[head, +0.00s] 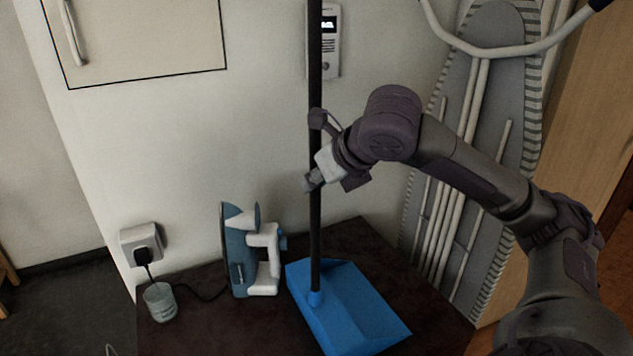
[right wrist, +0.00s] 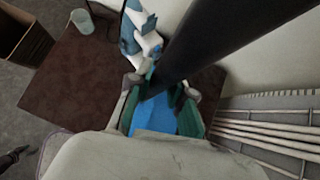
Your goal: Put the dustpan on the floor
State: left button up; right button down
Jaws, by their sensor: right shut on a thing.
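The dustpan (head: 352,308) is a blue scoop with a long, upright black handle (head: 315,225). It is at the brown table's front right, beside the iron; I cannot tell if it rests on the top or hangs just above it. My right gripper (head: 314,151) is shut around the handle well above the scoop. In the right wrist view the handle (right wrist: 205,48) passes between the fingers (right wrist: 160,94), and part of the blue scoop (right wrist: 155,116) shows below. The floor (head: 70,312) shows dark at the lower left.
The brown table (head: 205,335) holds a blue and white iron (head: 262,262) and a small cup (head: 160,302). A socket with a plug (head: 142,244) is on the white wall. A grey ironing board (head: 485,120) leans at the right, behind my arm.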

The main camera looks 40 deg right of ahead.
jog(key=c, duration=1.1)
grip_release()
jog(key=shift+f, duration=0.1)
jog(key=shift+o, duration=0.2)
